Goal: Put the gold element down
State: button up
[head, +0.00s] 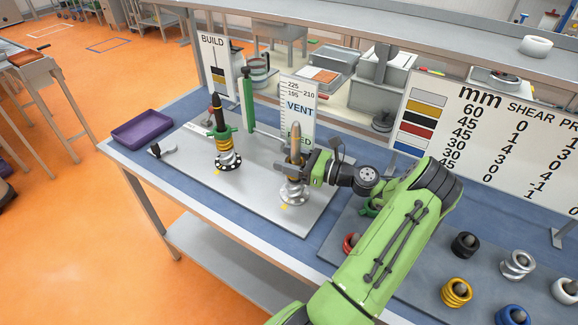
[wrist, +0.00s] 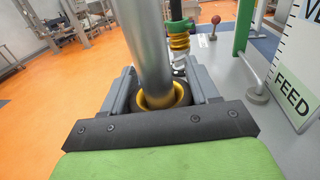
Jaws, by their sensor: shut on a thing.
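My gripper (head: 298,161) is at the right-hand screw post (head: 295,135), its jaws on either side of it. In the wrist view, my gripper (wrist: 160,86) is shut on the gold element (wrist: 165,95), a yellow ring around the grey shaft (wrist: 148,45). In the head view my gripper mostly hides this ring. The ring is above the silver, flanged base (head: 293,191) of the post; the gap below it cannot be judged. The left-hand post has a black tip (head: 217,103), a green piece (head: 222,132) and yellow rings (head: 223,147).
A green upright (head: 248,102) and the VENT/FEED scale board (head: 298,108) stand behind the posts. A purple tray (head: 143,128) lies at left. On the right mat are black (head: 464,245), silver (head: 516,264) and yellow (head: 456,292) elements. The plate's front is mostly clear.

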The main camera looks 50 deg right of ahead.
jog(key=shift+f, duration=1.05)
jog(key=o, duration=1.2)
jog(key=shift+o, duration=0.2)
jog(key=shift+f, duration=0.1)
